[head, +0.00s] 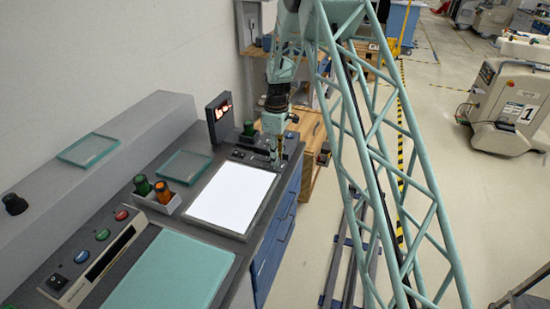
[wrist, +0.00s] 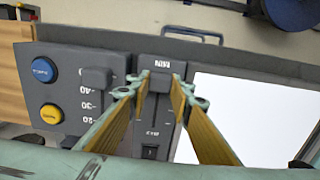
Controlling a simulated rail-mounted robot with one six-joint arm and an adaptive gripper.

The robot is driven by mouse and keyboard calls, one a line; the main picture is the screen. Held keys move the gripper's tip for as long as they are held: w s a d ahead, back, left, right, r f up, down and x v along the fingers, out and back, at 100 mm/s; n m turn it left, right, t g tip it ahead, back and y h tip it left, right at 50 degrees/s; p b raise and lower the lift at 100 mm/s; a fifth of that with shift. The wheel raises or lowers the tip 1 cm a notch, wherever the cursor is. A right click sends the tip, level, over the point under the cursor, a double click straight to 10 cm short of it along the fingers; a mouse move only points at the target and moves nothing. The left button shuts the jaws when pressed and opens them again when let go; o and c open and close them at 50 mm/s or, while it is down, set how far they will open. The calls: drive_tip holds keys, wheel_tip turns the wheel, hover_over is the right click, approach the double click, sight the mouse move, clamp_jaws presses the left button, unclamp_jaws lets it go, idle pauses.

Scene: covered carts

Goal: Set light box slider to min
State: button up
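The light box (head: 232,194) is a lit white panel set in the grey bench in the head view; it also shows in the wrist view (wrist: 260,115). Its slider (wrist: 160,82) is a dark knob beside the panel in the wrist view, close to an upside-down MIN label (wrist: 153,64). My gripper (wrist: 159,80) is open, with its yellow-padded fingers on either side of the knob. I cannot tell whether the fingertips touch it. In the head view my gripper (head: 277,158) points down at the control strip, and the knob cannot be made out.
A second slider knob (wrist: 97,78) with a number scale, a blue button (wrist: 43,70) and a yellow button (wrist: 50,114) lie left of the fingers. A rocker switch (wrist: 150,152) is between them and the camera. A lit red display (head: 219,117) stands near my gripper.

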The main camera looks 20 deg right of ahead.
drive_tip(key=o, duration=0.5)
drive_tip(key=shift+c, duration=0.2)
drive_tip(key=shift+r, duration=0.15)
wheel_tip(320, 180, up, 12)
idle(0.5)
